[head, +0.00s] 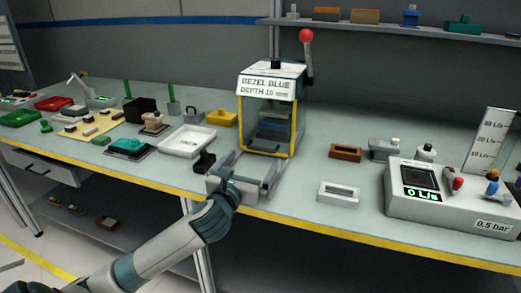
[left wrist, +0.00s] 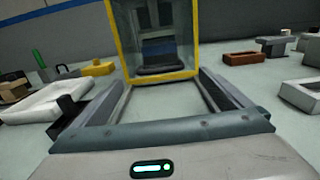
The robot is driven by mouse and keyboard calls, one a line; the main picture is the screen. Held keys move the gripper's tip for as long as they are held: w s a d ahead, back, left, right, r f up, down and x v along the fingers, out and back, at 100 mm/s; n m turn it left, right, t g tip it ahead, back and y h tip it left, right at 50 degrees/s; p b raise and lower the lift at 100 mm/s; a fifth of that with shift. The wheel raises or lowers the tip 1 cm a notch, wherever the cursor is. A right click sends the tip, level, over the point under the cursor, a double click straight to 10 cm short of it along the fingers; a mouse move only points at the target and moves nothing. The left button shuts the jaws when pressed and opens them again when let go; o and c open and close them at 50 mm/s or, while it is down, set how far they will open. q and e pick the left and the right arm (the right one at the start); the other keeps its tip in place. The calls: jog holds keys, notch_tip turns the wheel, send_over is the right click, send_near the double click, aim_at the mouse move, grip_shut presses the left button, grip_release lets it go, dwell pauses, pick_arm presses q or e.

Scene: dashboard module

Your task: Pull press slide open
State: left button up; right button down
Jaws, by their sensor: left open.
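The press (head: 271,84) stands mid-bench with a yellow frame, a clear front and a sign reading "BEZEL BLUE DEPTH 10". A red-ball lever (head: 306,38) is on its right side. The dark slide (head: 268,150) sits low inside the frame; it also shows in the left wrist view (left wrist: 160,69), straight ahead between my fingers. My left gripper (head: 256,168) is open and empty, low over the bench in front of the press. In the left wrist view its two fingers (left wrist: 166,84) point at the frame's lower edge, with bare bench between them. My right gripper is not in view.
A white tray (head: 187,142) and a small black part (head: 204,162) lie left of my gripper. A brown block (head: 345,152), a pale block (head: 338,193) and a flow-meter box (head: 438,203) stand to the right. The bench's yellow front edge (head: 330,227) runs below my gripper.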

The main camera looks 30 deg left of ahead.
aim_at(260, 150)
pick_arm(q)
jog(key=x, duration=0.7)
jog(key=shift+w, duration=0.25)
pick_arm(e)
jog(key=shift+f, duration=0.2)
pick_arm(q)
jog(key=shift+c, duration=0.6)
jog(key=c, duration=1.4)
jog(key=shift+s, duration=0.1)
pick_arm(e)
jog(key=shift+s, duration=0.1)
